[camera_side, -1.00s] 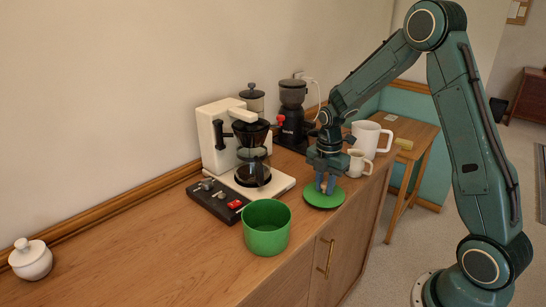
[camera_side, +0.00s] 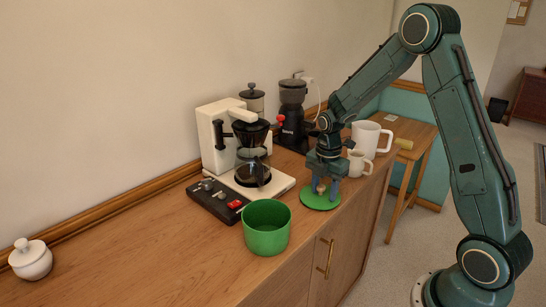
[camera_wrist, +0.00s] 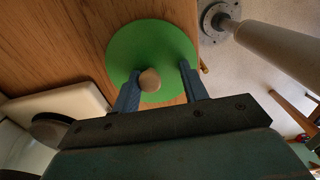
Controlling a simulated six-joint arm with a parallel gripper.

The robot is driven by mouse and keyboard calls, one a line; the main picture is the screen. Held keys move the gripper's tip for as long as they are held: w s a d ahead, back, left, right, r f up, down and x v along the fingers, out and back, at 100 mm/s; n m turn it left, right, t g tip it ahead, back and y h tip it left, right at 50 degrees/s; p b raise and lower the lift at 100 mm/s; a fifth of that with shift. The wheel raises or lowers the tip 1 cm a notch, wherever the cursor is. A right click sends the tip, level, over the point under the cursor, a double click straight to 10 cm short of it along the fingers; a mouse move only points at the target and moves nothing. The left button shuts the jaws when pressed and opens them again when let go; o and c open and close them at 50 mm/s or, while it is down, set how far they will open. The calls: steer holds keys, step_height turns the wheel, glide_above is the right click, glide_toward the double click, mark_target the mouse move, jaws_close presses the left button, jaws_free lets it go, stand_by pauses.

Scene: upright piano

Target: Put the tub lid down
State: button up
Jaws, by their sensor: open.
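My gripper (camera_side: 326,190) is just above the lid, pointing down. The green tub (camera_side: 267,235) stands open on the cabinet top, left of the lid and nearer the camera.
A white coffee maker (camera_side: 218,138) and a dark control panel (camera_side: 213,201) stand left of my gripper. A black grinder (camera_side: 292,118), a large white mug (camera_side: 369,138) and a smaller mug (camera_side: 357,164) are behind it. A white sugar bowl (camera_side: 31,262) is far left, with clear wood (camera_side: 150,240) between.

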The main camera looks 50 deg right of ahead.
mark_target(324, 188)
steer(key=shift+r, duration=0.1)
step_height(324, 188, up, 12)
stand_by(0.6)
stand_by(0.5)
steer(key=s+a+r+m+t, duration=0.3)
steer(key=s+a+r+m, duration=0.5)
steer(key=s+a+r, duration=0.1)
steer(key=s+a+m+t, duration=0.2)
steer(key=s+a+m, duration=0.3)
steer(key=s+m, duration=0.5)
steer(key=s, duration=0.2)
steer(key=shift+s+r+t, duration=0.3)
steer(key=shift+s, duration=0.05)
